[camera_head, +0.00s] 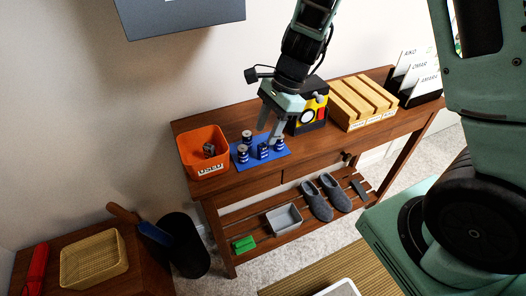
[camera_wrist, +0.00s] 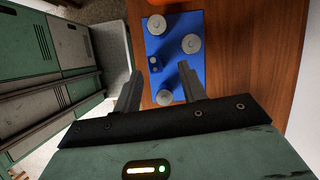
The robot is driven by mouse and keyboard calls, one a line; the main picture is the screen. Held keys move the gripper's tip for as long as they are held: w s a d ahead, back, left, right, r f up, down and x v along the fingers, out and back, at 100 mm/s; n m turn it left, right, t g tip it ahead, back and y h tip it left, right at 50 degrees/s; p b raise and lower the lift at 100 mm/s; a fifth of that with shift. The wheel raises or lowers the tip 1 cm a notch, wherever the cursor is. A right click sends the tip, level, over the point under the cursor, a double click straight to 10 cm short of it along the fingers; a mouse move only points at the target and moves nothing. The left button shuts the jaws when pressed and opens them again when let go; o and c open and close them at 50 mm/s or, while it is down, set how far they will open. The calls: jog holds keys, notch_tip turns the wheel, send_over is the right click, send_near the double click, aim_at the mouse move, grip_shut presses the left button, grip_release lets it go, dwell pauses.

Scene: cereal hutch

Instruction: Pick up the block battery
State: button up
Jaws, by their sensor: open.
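The block battery (camera_wrist: 155,63) is a small dark block with two round terminals on top, standing on the blue mat (camera_wrist: 218,75). In the head view it is the small dark blue block (camera_head: 262,151) near the mat's front edge. Three round batteries stand around it: one at the front left (camera_head: 242,153), one behind (camera_head: 246,137), one to the right (camera_head: 279,146). My gripper (camera_head: 270,132) points down over the mat, open and empty. In the wrist view its fingertips (camera_wrist: 158,80) are apart, with the block battery just beyond the gap and the right-hand round battery (camera_wrist: 164,97) between the fingers.
An orange bin (camera_head: 204,136) labelled USED, with an object inside, stands left of the mat. A black and yellow device (camera_head: 309,107) and a wooden slotted rack (camera_head: 360,100) stand to the right. The wall is close behind; a hutch (camera_head: 180,12) hangs above left.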

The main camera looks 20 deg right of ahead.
aim_at(264, 144)
jog(key=x, duration=0.2)
jog(key=s+b+x, duration=0.1)
jog(key=x, duration=0.2)
jog(key=shift+d, duration=0.25)
jog(key=shift+w+a+f, duration=0.1)
jog(key=shift+a+f, duration=0.1)
jog(key=shift+f, duration=0.2)
grip_shut()
